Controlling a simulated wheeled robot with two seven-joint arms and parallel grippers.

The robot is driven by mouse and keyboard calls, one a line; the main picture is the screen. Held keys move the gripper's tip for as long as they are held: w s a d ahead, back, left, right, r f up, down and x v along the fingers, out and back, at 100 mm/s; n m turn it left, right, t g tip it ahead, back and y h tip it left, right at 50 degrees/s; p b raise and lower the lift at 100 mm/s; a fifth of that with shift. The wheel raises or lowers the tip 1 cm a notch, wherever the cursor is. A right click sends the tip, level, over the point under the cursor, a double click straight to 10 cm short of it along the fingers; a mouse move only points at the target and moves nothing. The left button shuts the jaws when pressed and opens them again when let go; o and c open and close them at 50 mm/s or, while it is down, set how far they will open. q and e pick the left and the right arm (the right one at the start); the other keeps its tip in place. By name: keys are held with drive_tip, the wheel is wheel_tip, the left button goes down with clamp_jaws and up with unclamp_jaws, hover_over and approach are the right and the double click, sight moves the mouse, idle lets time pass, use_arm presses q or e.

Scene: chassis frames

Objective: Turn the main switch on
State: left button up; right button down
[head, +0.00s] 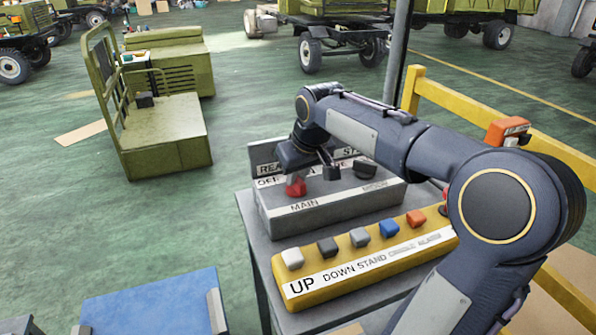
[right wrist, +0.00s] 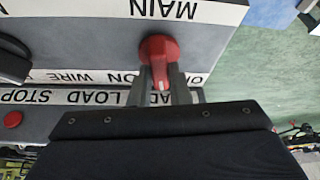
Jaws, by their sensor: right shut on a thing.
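The main switch is a red rotary knob (head: 296,186) above the word MAIN on a grey control box (head: 330,205). It also shows in the right wrist view (right wrist: 159,48), with a pale mark on its handle. My right gripper (right wrist: 160,82) is shut on the knob's handle, one finger on each side. In the head view my right gripper (head: 300,172) reaches down over the box from behind, hiding part of the knob and the lettering there. My left gripper is not in view.
A black knob (head: 365,169) sits right of the main switch. A yellow panel (head: 365,265) with several coloured buttons lies in front on the grey table. A yellow rail (head: 480,115) carries an orange box (head: 508,130). Open green floor lies to the left.

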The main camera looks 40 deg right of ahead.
drive_tip(key=m+h, duration=0.1)
drive_tip(key=m, duration=0.1)
drive_tip(key=m+h, duration=0.1)
drive_tip(key=m, duration=0.2)
drive_tip(key=shift+w+a+m+g+p, duration=0.1)
drive_tip(key=shift+a+m+g+p, duration=0.05)
drive_tip(key=shift+m+g+p, duration=0.2)
drive_tip(key=m+g, duration=0.1)
drive_tip(key=m, duration=0.1)
drive_tip(key=m+h, duration=0.1)
drive_tip(key=m, duration=0.2)
drive_tip(key=shift+w+g, duration=0.1)
drive_tip(key=shift+g, duration=0.25)
drive_tip(key=shift+m, duration=0.25)
drive_tip(key=c, duration=1.4)
unclamp_jaws()
drive_tip(key=shift+o, duration=0.2)
drive_tip(key=shift+a, duration=0.1)
drive_tip(key=p+v, duration=0.1)
drive_tip(key=v, duration=0.6)
drive_tip(key=shift+a+r, duration=0.25)
drive_tip(key=shift+r, duration=0.1)
